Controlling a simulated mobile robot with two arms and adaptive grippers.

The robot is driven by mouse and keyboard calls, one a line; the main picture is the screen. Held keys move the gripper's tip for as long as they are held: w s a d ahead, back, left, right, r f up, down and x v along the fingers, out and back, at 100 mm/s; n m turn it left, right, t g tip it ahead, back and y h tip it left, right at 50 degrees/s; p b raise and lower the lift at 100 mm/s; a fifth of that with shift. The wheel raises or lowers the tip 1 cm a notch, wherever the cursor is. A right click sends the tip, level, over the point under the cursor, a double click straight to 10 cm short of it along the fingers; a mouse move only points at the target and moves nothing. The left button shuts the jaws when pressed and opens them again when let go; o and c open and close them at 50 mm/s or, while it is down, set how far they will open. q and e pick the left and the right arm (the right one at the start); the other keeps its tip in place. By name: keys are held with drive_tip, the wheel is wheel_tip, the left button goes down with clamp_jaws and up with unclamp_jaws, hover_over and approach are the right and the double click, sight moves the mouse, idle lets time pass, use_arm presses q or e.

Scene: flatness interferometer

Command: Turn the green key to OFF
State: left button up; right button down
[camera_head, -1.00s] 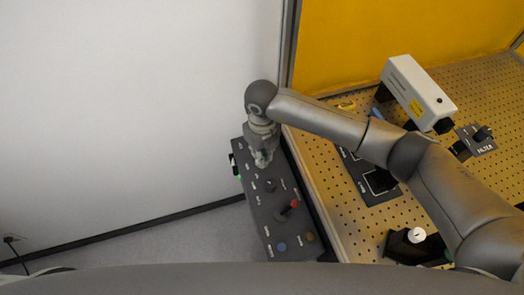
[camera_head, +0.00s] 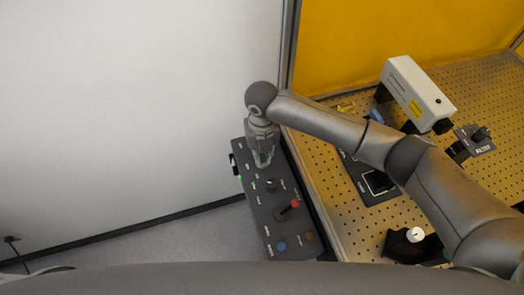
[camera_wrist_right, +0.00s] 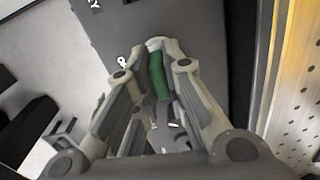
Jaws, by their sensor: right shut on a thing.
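The green key (camera_wrist_right: 159,77) shows in the right wrist view between the two fingers of my right gripper (camera_wrist_right: 155,55). The fingers are shut on it. In the head view my right gripper (camera_head: 262,160) points down at the upper part of the dark control panel (camera_head: 283,215), and a bit of green shows at its tips. The panel labels around the key are mostly hidden by the gripper, so I cannot read the key's position. My left gripper is not in view.
Lower on the panel are a dark knob (camera_head: 270,185), a red-tipped lever (camera_head: 295,203), a blue button (camera_head: 281,246) and a brown button (camera_head: 309,237). The perforated optical table (camera_head: 345,220) stands to the right, with a white instrument (camera_head: 416,93). A white wall is to the left.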

drive_tip(key=shift+s+f, duration=0.15)
drive_tip(key=shift+f, duration=0.1)
drive_tip(key=c, duration=1.9)
unclamp_jaws()
drive_tip(key=shift+c, duration=0.2)
drive_tip(key=o, duration=0.5)
drive_tip(key=shift+r, duration=0.1)
drive_tip(key=shift+r, duration=0.1)
drive_tip(key=shift+r+p, duration=2.15)
drive_tip(key=shift+r, duration=1.35)
drive_tip(key=shift+f, duration=0.1)
